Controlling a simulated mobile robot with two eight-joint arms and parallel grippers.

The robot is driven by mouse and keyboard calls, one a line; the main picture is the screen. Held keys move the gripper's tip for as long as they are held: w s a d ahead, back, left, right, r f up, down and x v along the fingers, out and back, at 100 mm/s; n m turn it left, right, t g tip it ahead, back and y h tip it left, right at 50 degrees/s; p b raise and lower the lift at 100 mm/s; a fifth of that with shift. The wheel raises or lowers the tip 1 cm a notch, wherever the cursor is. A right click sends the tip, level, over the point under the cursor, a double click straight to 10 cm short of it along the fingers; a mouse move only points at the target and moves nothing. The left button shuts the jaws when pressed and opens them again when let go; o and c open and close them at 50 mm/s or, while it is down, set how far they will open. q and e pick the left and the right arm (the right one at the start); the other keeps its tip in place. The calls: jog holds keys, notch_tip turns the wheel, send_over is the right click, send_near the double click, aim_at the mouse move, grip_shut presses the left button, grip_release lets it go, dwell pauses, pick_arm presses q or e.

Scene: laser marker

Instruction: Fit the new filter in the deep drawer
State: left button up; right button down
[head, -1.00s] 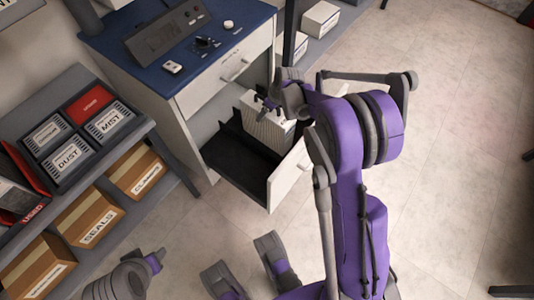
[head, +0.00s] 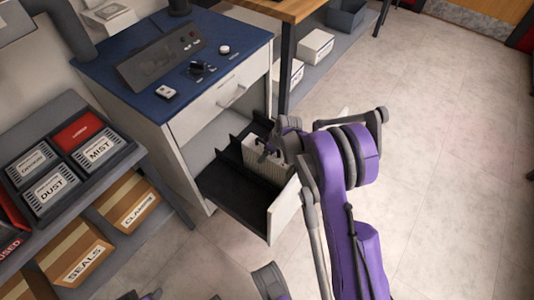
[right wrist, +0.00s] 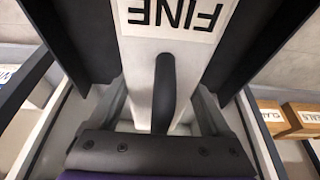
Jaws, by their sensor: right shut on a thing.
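The new filter (head: 256,158) is a white, pleated block. My right gripper (head: 268,147) is shut on its upper part and holds it upright at the open deep drawer (head: 225,192). The drawer is black inside, with a pale front and dark dividers near the back. The filter's lower part is inside the drawer outline; whether it touches the floor is unclear. In the right wrist view the filter (right wrist: 190,50) bears a "FINE" label, with a dark finger against it and dark panels either side. Only a tip of my left gripper (head: 150,295) shows at the bottom edge.
The blue-topped cabinet (head: 190,107) has a shut upper drawer (head: 228,100). A shelf at left holds a tray with "DUST" (head: 50,188) and "MIST" (head: 100,148) boxes above cardboard boxes (head: 75,255). Open floor (head: 430,180) lies to the right.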

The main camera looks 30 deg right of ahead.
jog(key=shift+f, duration=0.15)
grip_release()
jog(key=p+v, duration=0.3)
jog(key=v, duration=0.8)
jog(key=shift+s+r, duration=0.25)
jog(key=shift+r, duration=0.45)
jog(key=s+a+r+m+h, duration=0.1)
jog(key=s+a+r, duration=0.4)
jog(key=s+a, duration=0.25)
jog(key=s+a+r+m, duration=0.2)
jog(key=s+a+r, duration=0.35)
jog(key=s, duration=0.35)
jog(key=s+a+f+m, duration=0.1)
jog(key=s+a+f, duration=0.1)
jog(key=s, duration=0.7)
jog(key=shift+s+a+t+h, duration=0.3)
jog(key=shift+s+a, duration=0.05)
jog(key=shift+a, duration=0.4)
